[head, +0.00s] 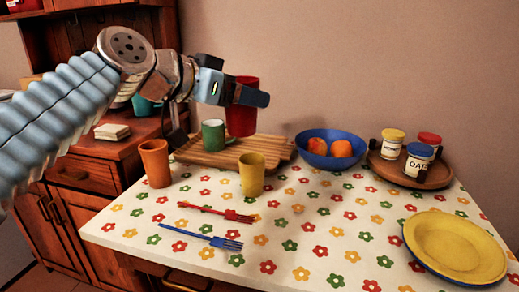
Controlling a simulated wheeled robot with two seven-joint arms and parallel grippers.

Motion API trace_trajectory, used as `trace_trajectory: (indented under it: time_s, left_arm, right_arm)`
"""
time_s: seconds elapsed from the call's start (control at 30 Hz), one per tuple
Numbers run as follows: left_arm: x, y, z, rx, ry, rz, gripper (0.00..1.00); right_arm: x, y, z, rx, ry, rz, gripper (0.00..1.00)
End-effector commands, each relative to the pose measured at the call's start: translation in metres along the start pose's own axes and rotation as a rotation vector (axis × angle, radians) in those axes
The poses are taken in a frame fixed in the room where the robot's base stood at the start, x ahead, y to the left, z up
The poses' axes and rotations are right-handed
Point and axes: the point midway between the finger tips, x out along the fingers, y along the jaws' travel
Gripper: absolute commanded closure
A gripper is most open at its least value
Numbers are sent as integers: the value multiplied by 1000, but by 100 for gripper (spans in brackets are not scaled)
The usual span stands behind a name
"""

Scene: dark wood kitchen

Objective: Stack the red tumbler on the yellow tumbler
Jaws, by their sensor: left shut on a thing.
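My left gripper (240,93) is shut on the red tumbler (241,119) and holds it raised above the wooden board, behind and above the yellow tumbler. The fingers cover part of the red tumbler's upper side. The yellow tumbler (251,175) stands upright on the flowered tablecloth, in front of the board's right part. The two tumblers are apart. My right gripper is not in view.
An orange tumbler (155,163) stands left of the yellow one. A green mug (213,135) is on the slatted board (200,157). A red fork (215,213) and blue fork (200,236) lie in front. A blue fruit bowl (312,158), jar tray (432,178) and yellow plate (455,247) are right.

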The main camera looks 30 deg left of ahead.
Motion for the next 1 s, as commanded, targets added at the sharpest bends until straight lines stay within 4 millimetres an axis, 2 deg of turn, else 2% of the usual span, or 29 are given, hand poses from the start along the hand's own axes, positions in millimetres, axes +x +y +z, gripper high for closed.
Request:
trace_trajectory:
  time_s: [0.23,0.4,0.67,0.77,0.9,1.0]
  left_arm:
    - [51,-37,9,-3,-3,1,56]
    - [79,-52,32,-2,-3,1,56]
    - [99,-63,47,0,-1,1,56]
    - [110,-69,55,-2,-2,1,56]
    - [116,-68,77,-1,-2,0,56]
    - [117,-68,81,0,0,0,56]
  right_arm:
    - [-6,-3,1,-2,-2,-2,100]
    - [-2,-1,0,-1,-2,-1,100]
    - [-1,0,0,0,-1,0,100]
    - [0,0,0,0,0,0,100]
    - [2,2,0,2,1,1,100]
    - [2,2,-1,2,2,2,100]
